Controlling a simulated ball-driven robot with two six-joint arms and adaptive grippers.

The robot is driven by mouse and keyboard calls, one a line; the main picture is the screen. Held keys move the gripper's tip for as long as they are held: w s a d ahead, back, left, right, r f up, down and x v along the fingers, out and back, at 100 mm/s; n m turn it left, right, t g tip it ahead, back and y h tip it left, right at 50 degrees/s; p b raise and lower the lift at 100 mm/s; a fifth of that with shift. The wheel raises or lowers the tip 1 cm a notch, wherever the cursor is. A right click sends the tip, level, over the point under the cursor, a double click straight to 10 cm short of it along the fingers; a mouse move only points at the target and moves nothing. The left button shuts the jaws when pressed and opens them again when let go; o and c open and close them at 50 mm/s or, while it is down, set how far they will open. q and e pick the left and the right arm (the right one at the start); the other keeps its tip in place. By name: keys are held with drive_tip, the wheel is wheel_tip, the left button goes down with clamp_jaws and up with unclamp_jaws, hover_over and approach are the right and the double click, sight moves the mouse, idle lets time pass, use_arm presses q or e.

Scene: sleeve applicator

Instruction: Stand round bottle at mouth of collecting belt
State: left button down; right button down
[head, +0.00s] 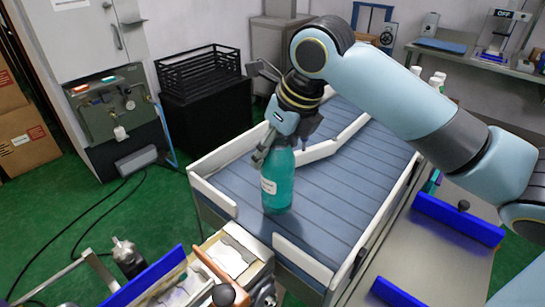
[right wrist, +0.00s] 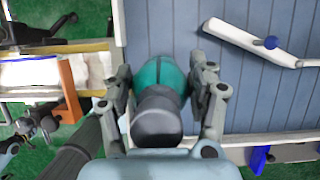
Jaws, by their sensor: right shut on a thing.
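The round bottle (head: 278,184) is teal with a pale label and stands upright, or nearly so, at the near left part of the slatted grey-blue collecting belt (head: 338,205). My right gripper (head: 272,150) comes from above and is shut around the bottle's upper part. In the right wrist view the bottle (right wrist: 160,85) sits between both fingers, its dark cap facing the camera. Whether its base touches the belt I cannot tell for sure. The belt's mouth is the gap in the pale near rail beside the bottle. My left gripper does not show.
Pale rails (head: 223,197) edge the belt, and an angled white guide (head: 345,135) crosses it behind the bottle. A cluttered bench with a blue bar (head: 145,280) lies near left. A black crate (head: 198,70) stands at the back. The belt's right half is clear.

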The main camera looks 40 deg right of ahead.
wheel_tip(320, 180, down, 2)
drive_tip(key=shift+f, duration=0.3)
drive_tip(key=shift+c, duration=2)
unclamp_jaws()
drive_tip(key=shift+r, duration=0.25)
drive_tip(key=v, duration=1.1)
drive_tip(key=shift+s+r, duration=0.3)
